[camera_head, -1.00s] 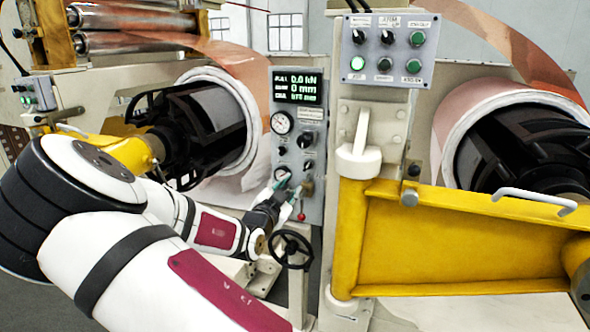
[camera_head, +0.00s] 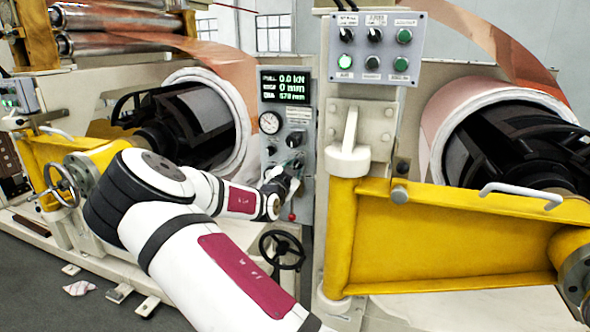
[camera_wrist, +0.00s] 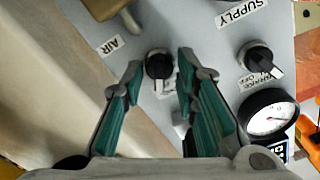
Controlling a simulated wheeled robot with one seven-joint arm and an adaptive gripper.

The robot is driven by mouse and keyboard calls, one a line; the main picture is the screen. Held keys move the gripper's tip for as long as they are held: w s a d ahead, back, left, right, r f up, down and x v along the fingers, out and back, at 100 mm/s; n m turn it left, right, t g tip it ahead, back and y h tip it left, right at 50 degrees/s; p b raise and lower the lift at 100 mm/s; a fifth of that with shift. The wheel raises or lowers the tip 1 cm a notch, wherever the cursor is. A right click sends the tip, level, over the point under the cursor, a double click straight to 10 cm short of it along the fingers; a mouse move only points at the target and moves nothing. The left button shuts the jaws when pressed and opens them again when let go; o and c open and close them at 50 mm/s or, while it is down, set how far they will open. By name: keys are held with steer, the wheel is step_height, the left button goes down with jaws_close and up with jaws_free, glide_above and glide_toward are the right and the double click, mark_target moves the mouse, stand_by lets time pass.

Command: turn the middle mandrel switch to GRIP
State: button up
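A grey control panel (camera_head: 300,205) stands in the middle of the head view. In the wrist view a black rotary switch (camera_wrist: 159,65) with a pale pointer sits between the two teal fingers of my gripper (camera_wrist: 160,72). The fingers are apart, one on each side of it, with visible gaps; its label is mostly hidden. A second black switch (camera_wrist: 258,60) is to the right, beside a SUPPLY label. In the head view my gripper (camera_head: 288,168) is at the lower part of the panel and covers controls there. I cannot read the word GRIP or a mandrel label.
A pressure gauge (camera_wrist: 268,118) is right of the fingers in the wrist view. A brass lever (camera_wrist: 112,12) is near the AIR label. A black handwheel (camera_head: 282,250) stands below the panel. A yellow arm (camera_head: 455,240) and a button box (camera_head: 375,50) are to the right.

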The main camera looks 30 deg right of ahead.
steer(key=shift+d, duration=0.1)
jaws_close()
